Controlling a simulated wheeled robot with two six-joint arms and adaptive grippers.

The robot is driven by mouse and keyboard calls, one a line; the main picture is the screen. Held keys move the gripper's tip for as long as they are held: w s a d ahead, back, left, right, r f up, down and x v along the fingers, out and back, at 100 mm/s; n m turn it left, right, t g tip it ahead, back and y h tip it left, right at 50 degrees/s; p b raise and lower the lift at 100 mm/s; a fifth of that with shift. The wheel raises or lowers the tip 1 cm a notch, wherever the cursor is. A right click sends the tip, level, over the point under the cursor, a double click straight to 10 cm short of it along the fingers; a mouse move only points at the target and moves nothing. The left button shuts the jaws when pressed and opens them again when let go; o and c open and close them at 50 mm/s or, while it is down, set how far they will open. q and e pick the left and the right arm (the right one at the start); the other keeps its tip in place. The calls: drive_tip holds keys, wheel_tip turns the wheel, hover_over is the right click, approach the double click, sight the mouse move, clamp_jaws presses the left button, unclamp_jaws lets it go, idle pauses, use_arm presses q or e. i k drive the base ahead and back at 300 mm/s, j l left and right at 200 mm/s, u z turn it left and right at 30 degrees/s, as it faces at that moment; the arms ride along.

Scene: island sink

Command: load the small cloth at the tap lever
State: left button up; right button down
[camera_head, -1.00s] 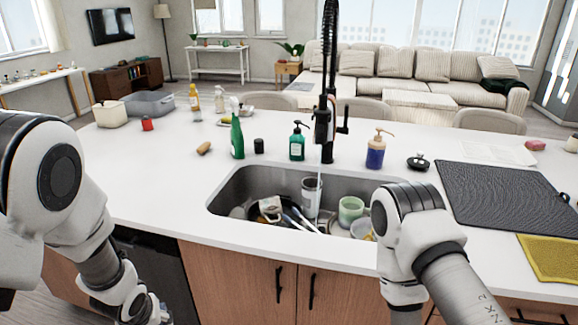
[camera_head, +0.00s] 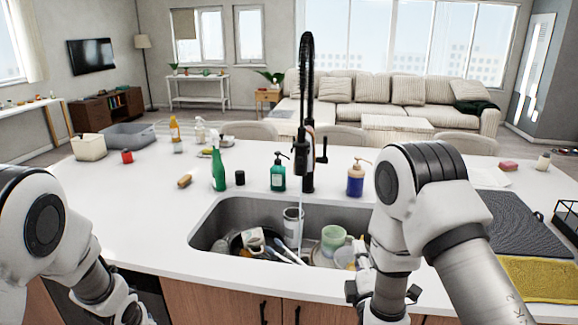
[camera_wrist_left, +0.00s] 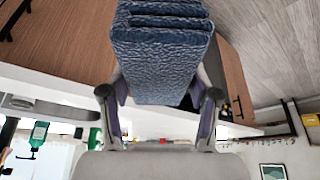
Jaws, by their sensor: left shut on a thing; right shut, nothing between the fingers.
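A folded dark blue cloth (camera_wrist_left: 165,55) shows in the left wrist view, held between the fingers of my left gripper (camera_wrist_left: 160,105), which is shut on it. In the head view my left arm is at the lower left, with its gripper and the cloth out of sight. The black tap (camera_head: 307,130) stands behind the sink, with its lever (camera_head: 321,148) on its right side. My right gripper (camera_head: 383,298) is shut and empty at the front edge of the counter, right of the sink's front; its fingertips are hard to make out.
The sink (camera_head: 215,225) holds a green cup (camera_head: 333,238), a glass (camera_head: 292,225) and other dishes. Bottles, including a blue soap pump (camera_head: 356,180), stand beside the tap. A dark drying mat (camera_head: 510,225) and a yellow cloth (camera_head: 540,280) lie right. The left counter is mostly clear.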

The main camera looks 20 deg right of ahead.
sight(324, 158)
drive_tip(key=i+l, duration=0.2)
drive_tip(key=i, duration=0.25)
drive_tip(key=i+l, duration=0.15)
drive_tip(key=i, duration=0.35)
drive_tip(key=i+l, duration=0.2)
drive_tip(key=i, duration=0.25)
